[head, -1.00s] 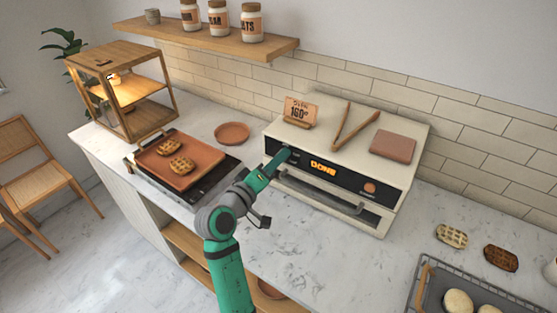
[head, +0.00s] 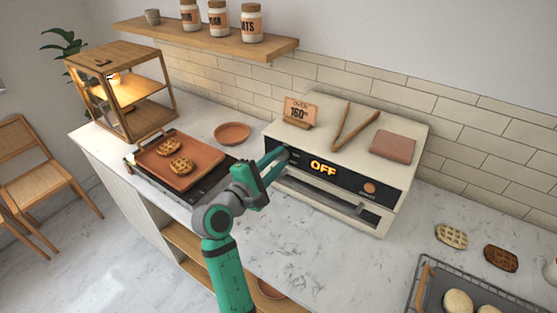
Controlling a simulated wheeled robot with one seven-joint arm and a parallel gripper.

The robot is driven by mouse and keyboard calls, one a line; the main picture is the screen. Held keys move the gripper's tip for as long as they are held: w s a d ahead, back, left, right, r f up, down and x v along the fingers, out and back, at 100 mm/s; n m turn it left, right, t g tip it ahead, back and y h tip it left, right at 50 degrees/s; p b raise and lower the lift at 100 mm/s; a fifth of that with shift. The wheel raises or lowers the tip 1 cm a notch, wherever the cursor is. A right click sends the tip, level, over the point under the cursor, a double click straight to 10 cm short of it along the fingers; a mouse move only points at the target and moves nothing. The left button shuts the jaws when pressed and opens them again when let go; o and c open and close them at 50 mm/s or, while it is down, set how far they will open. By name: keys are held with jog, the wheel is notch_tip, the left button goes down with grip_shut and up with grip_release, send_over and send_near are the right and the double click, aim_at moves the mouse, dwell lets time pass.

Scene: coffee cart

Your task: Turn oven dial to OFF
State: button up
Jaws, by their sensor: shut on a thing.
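The cream oven (head: 345,170) stands on the counter against the tiled wall. Its display (head: 323,168) on the black front panel now reads OFF in orange. An orange-brown round knob (head: 370,188) sits at the right of the panel. My gripper (head: 284,156) is at the left end of the panel, shut on the dial there. The dial is hidden behind my gripper, so its pointer cannot be seen.
A terracotta tray (head: 207,171) with waffles lies on a dark plate to the left. A sign (head: 301,112), wooden tongs (head: 356,128) and a brown pad (head: 394,147) rest on the oven top. A wire rack (head: 420,295) is at the lower right.

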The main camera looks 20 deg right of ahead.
jog(key=shift+f+n, duration=0.1)
jog(key=shift+n, duration=1.1)
jog(key=o, duration=1)
jog(key=shift+o, duration=0.2)
jog(key=shift+a, duration=0.15)
jog(key=v, duration=1)
jog(key=shift+s+a, duration=0.2)
jog(key=shift+a, duration=0.1)
jog(key=shift+w, duration=0.1)
